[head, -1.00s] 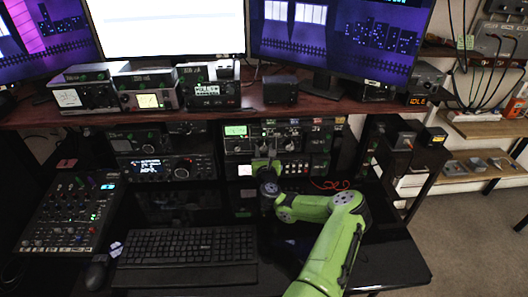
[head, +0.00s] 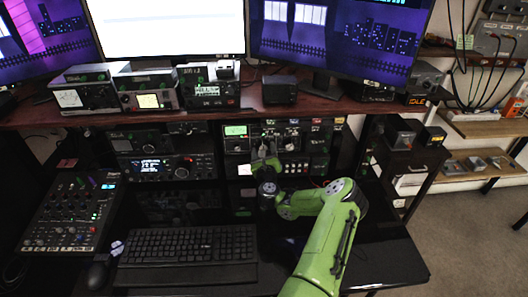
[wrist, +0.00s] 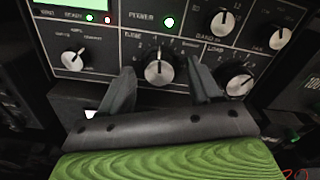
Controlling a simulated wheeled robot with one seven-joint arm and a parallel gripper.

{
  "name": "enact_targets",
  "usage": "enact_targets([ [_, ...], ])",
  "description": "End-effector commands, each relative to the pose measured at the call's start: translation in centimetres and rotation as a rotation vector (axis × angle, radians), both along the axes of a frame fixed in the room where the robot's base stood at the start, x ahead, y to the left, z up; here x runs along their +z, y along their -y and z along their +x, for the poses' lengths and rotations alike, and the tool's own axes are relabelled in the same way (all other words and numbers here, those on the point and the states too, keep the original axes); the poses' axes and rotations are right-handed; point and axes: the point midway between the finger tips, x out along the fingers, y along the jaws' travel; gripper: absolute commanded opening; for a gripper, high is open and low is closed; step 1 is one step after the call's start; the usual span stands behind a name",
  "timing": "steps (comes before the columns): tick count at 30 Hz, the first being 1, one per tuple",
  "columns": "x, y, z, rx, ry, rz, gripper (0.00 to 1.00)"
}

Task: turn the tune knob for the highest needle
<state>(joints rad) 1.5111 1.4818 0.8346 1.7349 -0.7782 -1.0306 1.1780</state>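The tune knob (wrist: 159,72) is a round dark knob with a pale face mark, on the front panel of a radio unit under a label that reads like TUNE. My gripper (wrist: 160,68) has one finger on each side of it, with visible gaps between fingers and knob. The fingers are apart and hold nothing. In the head view my gripper (head: 265,165) is in front of the radio unit (head: 238,146) and hides part of its lower front. The unit's lit green display (head: 236,130) shows, but a needle is too small to make out.
In the wrist view the load knob (wrist: 237,80) is right of the tune knob, the band knob (wrist: 222,22) is above right, and a smaller knob (wrist: 73,59) is at left. A keyboard (head: 187,256) and a mixer (head: 70,213) lie on the desk below.

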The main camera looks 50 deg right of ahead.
Motion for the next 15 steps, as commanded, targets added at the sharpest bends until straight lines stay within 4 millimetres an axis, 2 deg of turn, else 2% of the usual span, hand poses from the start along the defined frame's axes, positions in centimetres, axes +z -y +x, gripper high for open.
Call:
enact_targets([
  [8, -0.2, -0.5, -0.4, 0.001, 0.000, 0.000, 0.63],
  [15, -0.8, -3.2, -2.7, 0.003, 0.001, -0.002, 0.63],
])
